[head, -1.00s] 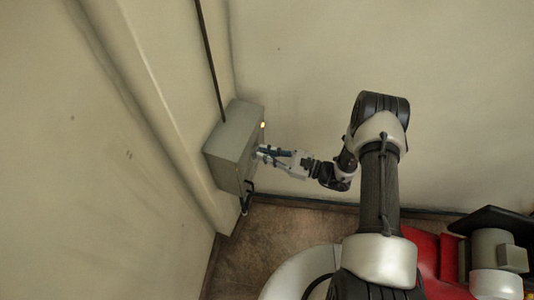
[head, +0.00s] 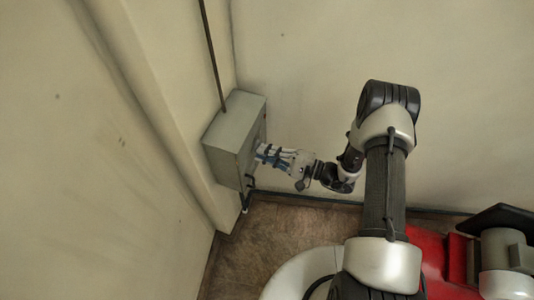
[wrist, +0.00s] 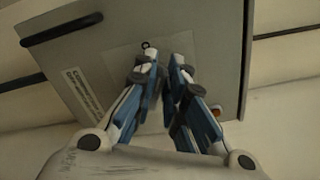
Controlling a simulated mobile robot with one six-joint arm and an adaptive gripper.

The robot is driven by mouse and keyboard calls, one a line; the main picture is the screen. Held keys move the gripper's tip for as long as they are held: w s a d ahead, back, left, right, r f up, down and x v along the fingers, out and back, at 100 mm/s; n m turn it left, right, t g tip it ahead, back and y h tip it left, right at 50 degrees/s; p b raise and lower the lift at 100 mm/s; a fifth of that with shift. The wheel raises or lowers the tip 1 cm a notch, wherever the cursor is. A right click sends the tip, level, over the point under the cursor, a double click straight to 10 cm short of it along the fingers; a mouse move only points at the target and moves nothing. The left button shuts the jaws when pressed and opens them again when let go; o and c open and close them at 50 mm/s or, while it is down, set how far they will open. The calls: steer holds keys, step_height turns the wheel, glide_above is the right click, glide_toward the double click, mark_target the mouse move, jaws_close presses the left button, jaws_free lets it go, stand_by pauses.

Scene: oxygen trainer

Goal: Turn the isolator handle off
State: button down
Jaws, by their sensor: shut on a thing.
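The grey isolator box (head: 228,140) is fixed at the wall corner in the head view. Its front face (wrist: 215,50) also shows in the wrist view, with a pale plate and a printed label (wrist: 82,92). My gripper (head: 261,156) is at this face. In the wrist view its blue and grey fingers (wrist: 163,76) are close together at the plate, shut on the isolator handle. The fingers hide nearly all of the handle, so its angle cannot be told. A small dark ring (wrist: 146,45) shows just beyond the left fingertip.
A black bar (wrist: 62,29) is on the box face, to the left in the wrist view. A dark conduit (head: 211,55) runs up the wall from the box. The floor (head: 275,235) below is clear.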

steer(key=n+b, duration=0.1)
steer(key=n, duration=0.1)
steer(key=f+n+b, duration=0.1)
steer(key=n, duration=0.2)
steer(key=shift+s+b, duration=0.1)
steer(key=shift+b, duration=0.2)
stand_by(0.4)
steer(key=c, duration=1.6)
jaws_free()
steer(key=shift+c, duration=0.2)
steer(key=v, duration=1.2)
